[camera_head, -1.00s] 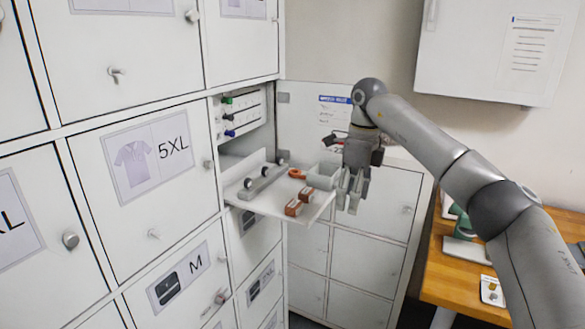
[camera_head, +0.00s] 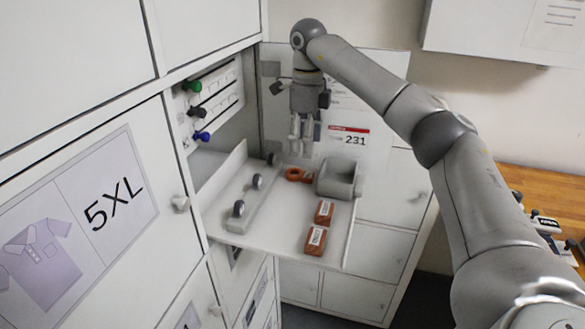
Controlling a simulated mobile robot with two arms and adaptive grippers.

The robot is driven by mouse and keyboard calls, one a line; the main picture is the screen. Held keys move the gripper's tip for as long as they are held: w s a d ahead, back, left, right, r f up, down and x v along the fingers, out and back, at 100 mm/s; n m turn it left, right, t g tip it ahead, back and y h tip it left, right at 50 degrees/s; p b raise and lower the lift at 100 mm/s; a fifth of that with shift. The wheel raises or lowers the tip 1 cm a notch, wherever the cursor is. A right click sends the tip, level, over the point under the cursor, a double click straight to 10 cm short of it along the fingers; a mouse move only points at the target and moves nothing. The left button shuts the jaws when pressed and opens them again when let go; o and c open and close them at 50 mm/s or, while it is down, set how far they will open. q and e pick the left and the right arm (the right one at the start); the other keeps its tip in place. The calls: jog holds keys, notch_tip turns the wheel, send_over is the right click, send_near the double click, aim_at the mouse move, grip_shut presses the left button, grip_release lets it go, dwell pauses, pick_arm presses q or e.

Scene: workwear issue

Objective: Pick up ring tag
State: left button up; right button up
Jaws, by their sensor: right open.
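An orange-red ring tag (camera_head: 294,174) lies on the white pull-out shelf (camera_head: 222,213), toward its back, beside a grey holder. My right gripper (camera_head: 301,150) hangs fingers-down above the shelf, close over the ring tag in the picture. Its fingers are open and hold nothing. A small gap seems to show between the fingertips and the tag; whether they touch is hard to tell. My left gripper is not in view.
The grey holder (camera_head: 339,178) stands right of the tag. Two red-brown labelled blocks (camera_head: 316,240) lie at the front right. A grey rail with dark round pieces (camera_head: 250,202) runs along the left. Locker doors and an open door with a "231" sign (camera_head: 355,141) enclose the shelf.

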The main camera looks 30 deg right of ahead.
aim_at(307, 174)
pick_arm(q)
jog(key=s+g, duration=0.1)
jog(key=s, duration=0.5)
pick_arm(e)
jog(key=f, duration=0.1)
jog(key=s+f, duration=0.1)
jog(key=f, duration=0.1)
jog(key=shift+s+p, duration=0.1)
jog(key=shift+p, duration=0.2)
jog(key=f, duration=0.1)
jog(key=f+p, duration=0.1)
jog(key=w+f+p, duration=0.1)
jog(key=f, duration=0.1)
jog(key=shift+d, duration=0.25)
jog(key=shift+f+p, duration=0.35)
jog(key=shift+f, duration=0.45)
jog(key=shift+c, duration=0.4)
jog(key=shift+s, duration=0.1)
jog(key=c, duration=0.7)
jog(key=shift+c, duration=0.3)
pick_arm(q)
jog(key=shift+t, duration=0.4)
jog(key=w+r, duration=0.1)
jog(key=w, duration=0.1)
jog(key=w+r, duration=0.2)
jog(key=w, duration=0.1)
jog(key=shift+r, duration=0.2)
pick_arm(e)
jog(key=shift+r, duration=0.15)
